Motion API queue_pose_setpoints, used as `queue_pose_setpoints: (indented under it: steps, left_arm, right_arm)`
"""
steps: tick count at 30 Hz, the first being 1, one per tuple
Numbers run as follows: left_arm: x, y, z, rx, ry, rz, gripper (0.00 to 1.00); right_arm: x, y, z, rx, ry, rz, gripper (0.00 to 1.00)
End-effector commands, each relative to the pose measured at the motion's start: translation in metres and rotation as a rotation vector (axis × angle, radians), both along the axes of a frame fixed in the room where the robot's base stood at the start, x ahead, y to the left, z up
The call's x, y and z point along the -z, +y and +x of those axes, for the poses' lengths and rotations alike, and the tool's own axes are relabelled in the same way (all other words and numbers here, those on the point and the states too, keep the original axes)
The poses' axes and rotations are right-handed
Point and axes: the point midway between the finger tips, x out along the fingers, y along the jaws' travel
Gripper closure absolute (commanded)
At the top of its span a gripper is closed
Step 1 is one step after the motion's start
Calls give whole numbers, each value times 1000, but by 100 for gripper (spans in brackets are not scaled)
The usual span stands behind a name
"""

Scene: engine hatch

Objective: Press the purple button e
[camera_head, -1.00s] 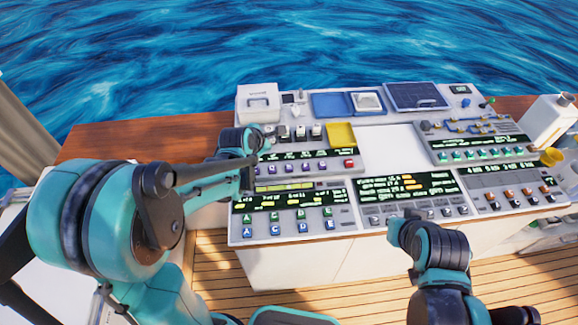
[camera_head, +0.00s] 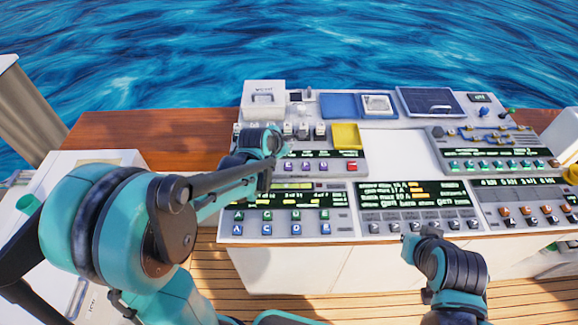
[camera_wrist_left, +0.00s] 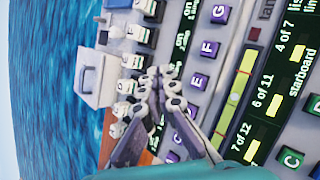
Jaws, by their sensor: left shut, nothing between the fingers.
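The purple button E (camera_wrist_left: 199,81) shows in the left wrist view, with purple buttons F (camera_wrist_left: 209,48) and G (camera_wrist_left: 220,15) above it. Another purple button (camera_wrist_left: 193,109) is partly behind a finger. My left gripper (camera_wrist_left: 160,74) is shut and empty. Its tips appear left of button E, over the strip between the white switches and the purple row; contact cannot be told. In the head view, the purple row (camera_head: 305,166) shows beside my left wrist, which hides its left end. Letters there are too small to read. My right gripper cannot be made out; only my right arm shows.
White switches (camera_wrist_left: 127,87) stand close left of the fingertips. A red button (camera_head: 352,166) ends the purple row. A white box (camera_head: 264,95) and yellow panel (camera_head: 346,135) stand behind. Green and blue buttons (camera_head: 267,229) fill the front panel.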

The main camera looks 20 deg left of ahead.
Motion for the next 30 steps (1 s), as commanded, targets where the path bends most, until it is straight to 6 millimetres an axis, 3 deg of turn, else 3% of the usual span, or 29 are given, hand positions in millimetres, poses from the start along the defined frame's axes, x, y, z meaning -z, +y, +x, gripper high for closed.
queue_pose_setpoints:
  steps: [15, 30]
  left_arm:
    - [72, 0, 0, 0, 0, 0, 100]
    - [77, 0, 0, 0, 0, 0, 100]
  right_arm:
    - [60, 0, 0, 0, 0, 0, 100]
    - [64, 0, 0, 0, 0, 0, 100]
